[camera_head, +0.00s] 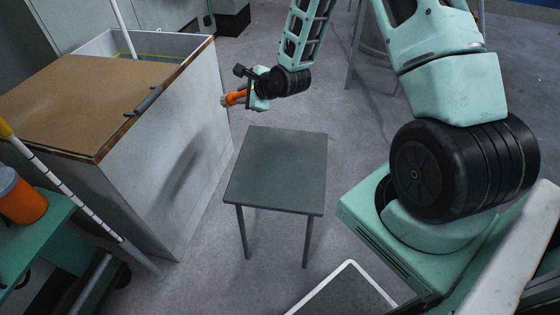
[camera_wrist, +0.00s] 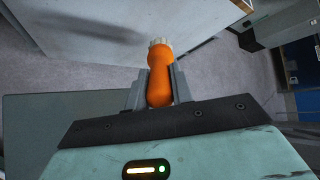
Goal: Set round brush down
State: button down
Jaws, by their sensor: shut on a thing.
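The round brush (camera_wrist: 160,72) has an orange handle and a pale bristle end. In the wrist view its handle lies between my gripper's two fingers, with the bristles pointing away from the palm. My gripper (camera_wrist: 159,85) is shut on the handle. In the head view the orange brush (camera_head: 235,97) sticks out to the left of my gripper (camera_head: 247,95), in the air beyond the far edge of the small dark green table (camera_head: 280,165). The brush touches nothing but the gripper as far as I can see.
The small table's top is bare. A large grey cabinet with a brown top (camera_head: 95,85) stands close on the left. An orange container (camera_head: 20,198) sits on a green surface (camera_head: 42,232) at far left, by a striped pole (camera_head: 68,187). Grey floor is open behind the table.

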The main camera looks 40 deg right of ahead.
jog(key=s+d+n+g+h, duration=0.2)
jog(key=s+d+n+g, duration=0.15)
jog(key=s+g, duration=0.8)
notch_tip(320, 180, down, 10)
jog(key=s+b, duration=0.1)
jog(key=b, duration=0.1)
jog(key=shift+r+t, duration=0.25)
jog(key=shift+t, duration=0.1)
jog(key=c, duration=1.2)
grip_release()
jog(key=shift+d, duration=0.15)
jog(key=shift+r, duration=0.1)
